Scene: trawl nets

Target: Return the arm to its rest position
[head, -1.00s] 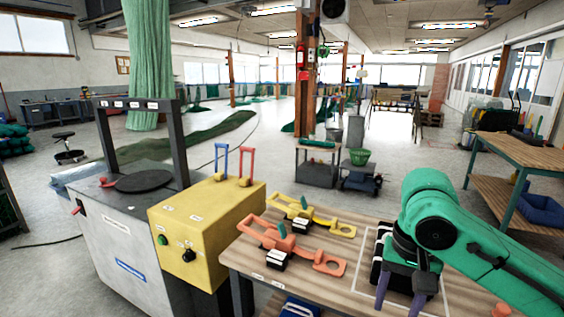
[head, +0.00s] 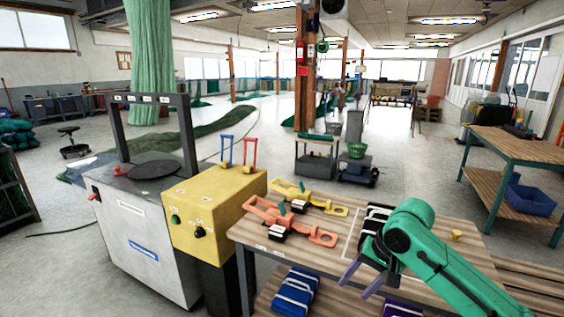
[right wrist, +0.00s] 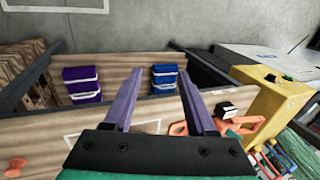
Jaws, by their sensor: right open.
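My right arm, green, comes in from the lower right in the head view. Its gripper (head: 360,281) has two purple fingers pointing down and left over the near edge of the wooden workbench (head: 340,262). The fingers are apart with nothing between them. In the right wrist view the same gripper (right wrist: 157,73) is open and empty, with blue stacked items (right wrist: 165,78) and purple stacked items (right wrist: 82,85) beyond it at the lower shelf. My left gripper is not in view.
Orange (head: 290,222) and yellow (head: 308,196) handled tools lie on the bench, left of my gripper. A yellow control box (head: 215,205) stands left. Open floor lies behind the bench.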

